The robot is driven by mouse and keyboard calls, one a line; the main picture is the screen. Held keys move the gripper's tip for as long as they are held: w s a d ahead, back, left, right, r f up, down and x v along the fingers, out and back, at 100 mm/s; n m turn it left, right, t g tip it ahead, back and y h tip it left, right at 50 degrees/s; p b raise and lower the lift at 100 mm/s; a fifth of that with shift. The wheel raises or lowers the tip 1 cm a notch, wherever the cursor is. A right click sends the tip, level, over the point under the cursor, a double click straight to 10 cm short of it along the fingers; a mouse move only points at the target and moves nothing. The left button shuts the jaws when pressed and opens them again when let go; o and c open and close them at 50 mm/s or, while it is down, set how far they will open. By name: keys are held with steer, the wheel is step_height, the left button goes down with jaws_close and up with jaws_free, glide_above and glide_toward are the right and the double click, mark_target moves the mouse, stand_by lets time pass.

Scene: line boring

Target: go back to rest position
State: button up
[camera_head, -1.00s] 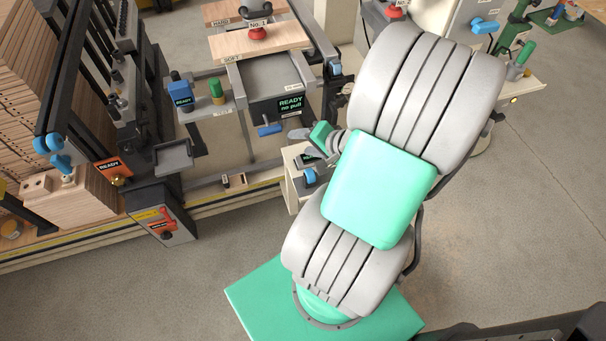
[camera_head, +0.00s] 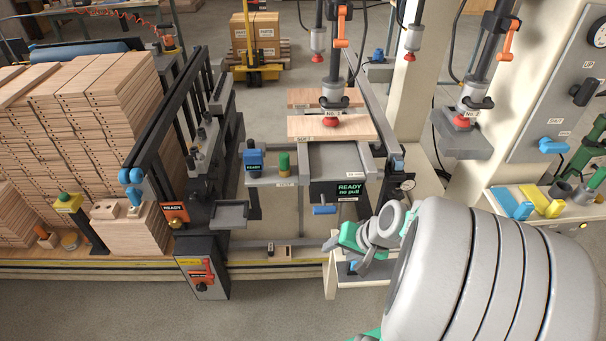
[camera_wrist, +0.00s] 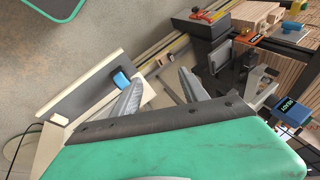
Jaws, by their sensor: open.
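My gripper shows at the bottom centre of the wrist view (camera_wrist: 165,92). Its two grey fingers are apart with nothing between them. In the head view my gripper (camera_head: 338,243) is small and partly hidden by my wrist and arm links. It is in front of the boring machine's tray, near a small white stand (camera_head: 345,285). The stand and its blue lever (camera_wrist: 121,80) lie left of the fingers in the wrist view. I cannot tell whether the fingers touch the stand.
A boring machine with a "READY no pull" display (camera_head: 349,190) stands ahead, wooden boards (camera_head: 330,127) on its bed. Stacked boards (camera_head: 110,90) fill the left. A control box with a red lever (camera_head: 203,268) stands at the machine's front. The floor (camera_head: 100,310) in front is clear.

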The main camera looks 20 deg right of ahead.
steer(key=s+d+r+g+h, duration=0.1)
steer(key=s+d+g, duration=0.1)
steer(key=s, duration=0.3)
steer(key=s+d+g+h, duration=0.1)
steer(key=s+d+g, duration=0.15)
steer(key=s, duration=0.25)
steer(key=w+a+r+n+t, duration=0.1)
steer(key=w+a+r+n, duration=0.2)
steer(key=a+r, duration=0.2)
steer(key=w+a+r+n+t, duration=0.1)
steer(key=w+a+r+n, duration=0.2)
steer(key=a, duration=0.6)
step_height(320, 180, up, 2)
steer(key=shift+w+a+r+n+t+h, duration=0.1)
steer(key=shift+w+a+n+t+h, duration=0.2)
steer(key=shift+w, duration=0.3)
